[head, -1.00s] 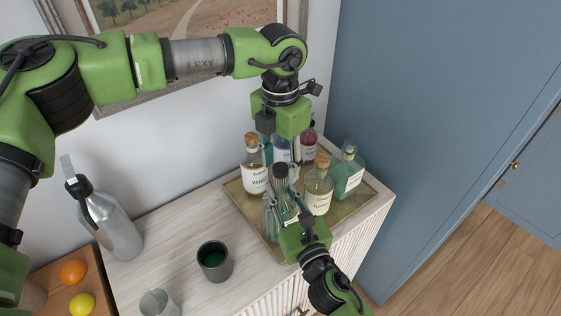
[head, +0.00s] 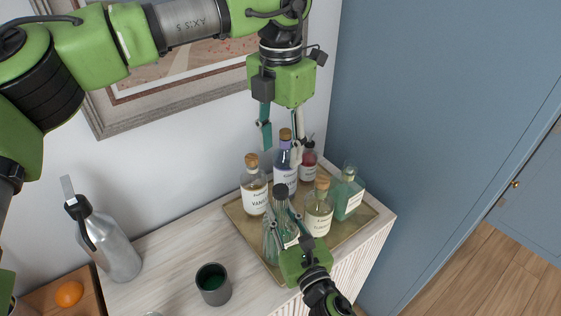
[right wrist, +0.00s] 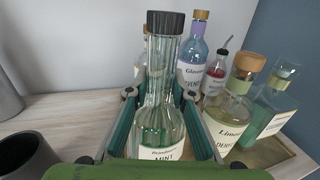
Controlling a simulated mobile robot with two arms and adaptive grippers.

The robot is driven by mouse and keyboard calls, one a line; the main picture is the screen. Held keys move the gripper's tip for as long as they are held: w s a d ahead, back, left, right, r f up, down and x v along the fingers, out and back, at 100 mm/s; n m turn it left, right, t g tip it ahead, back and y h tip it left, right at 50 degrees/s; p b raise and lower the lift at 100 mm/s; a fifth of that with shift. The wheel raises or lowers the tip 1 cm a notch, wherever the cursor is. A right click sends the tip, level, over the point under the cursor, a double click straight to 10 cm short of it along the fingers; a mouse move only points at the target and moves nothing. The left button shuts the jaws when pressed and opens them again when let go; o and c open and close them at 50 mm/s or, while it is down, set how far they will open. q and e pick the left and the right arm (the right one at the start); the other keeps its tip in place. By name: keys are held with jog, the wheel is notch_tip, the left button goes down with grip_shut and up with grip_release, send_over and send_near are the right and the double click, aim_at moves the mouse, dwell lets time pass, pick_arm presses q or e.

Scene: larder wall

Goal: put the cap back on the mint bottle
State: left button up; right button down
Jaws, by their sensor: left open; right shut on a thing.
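The mint bottle (head: 271,242) is clear ribbed glass and stands upright at the front left of the tray. The black cap (head: 281,191) sits upright on its neck. In the right wrist view the label of the mint bottle (right wrist: 161,152) reads "MINT", and the cap (right wrist: 166,23) covers the top. My right gripper (head: 285,222) is shut on the mint bottle, with a finger on each side of its body. My left gripper (head: 281,140) is open and empty, pointing down above and behind the cap, apart from it. Its fingers are near the tall lavender bottle's cork in the head view.
The tray (head: 237,218) also holds a vanilla bottle (head: 254,190), lavender bottle (head: 285,170), red bottle (head: 309,166), yellowish bottle (head: 319,209) and green bottle (head: 347,195). A dark cup (head: 213,284) and a grey metal bottle (head: 112,245) stand left on the counter.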

pick_arm(q)
jog(key=shift+r, duration=0.5)
pick_arm(e)
jog(key=c, duration=1.7)
grip_release()
jog(key=v, duration=1.2)
pick_arm(q)
jog(key=shift+f, duration=0.1)
